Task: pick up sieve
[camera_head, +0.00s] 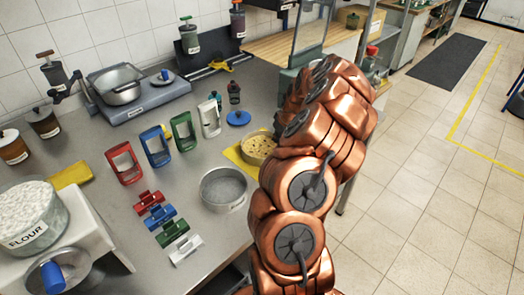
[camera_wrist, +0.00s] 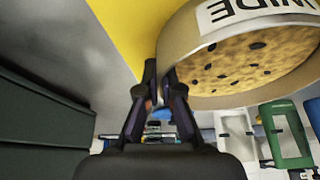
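A round sieve with a beige rim and a tan, holed mesh (camera_head: 258,148) is on a yellow mat at the bench's right edge, beside my copper-coloured arm. In the wrist view the sieve (camera_wrist: 250,68) fills the upper right, and its white label reads "WIDE" upside down. My gripper (camera_wrist: 160,72) has its two dark fingers close together on either side of the sieve's rim wall, with the wall pinched between the tips. My arm hides the gripper in the head view. A second, grey round sieve (camera_head: 223,189) stands on the bench to the left.
Red, blue, green and white upright frames (camera_head: 157,146) stand behind the grey sieve, and small coloured pieces (camera_head: 155,211) lie to its left. A blue lid (camera_head: 238,118) and a dark bottle (camera_head: 234,93) are behind the yellow mat (camera_head: 236,155). A flour tub (camera_head: 30,220) is front left.

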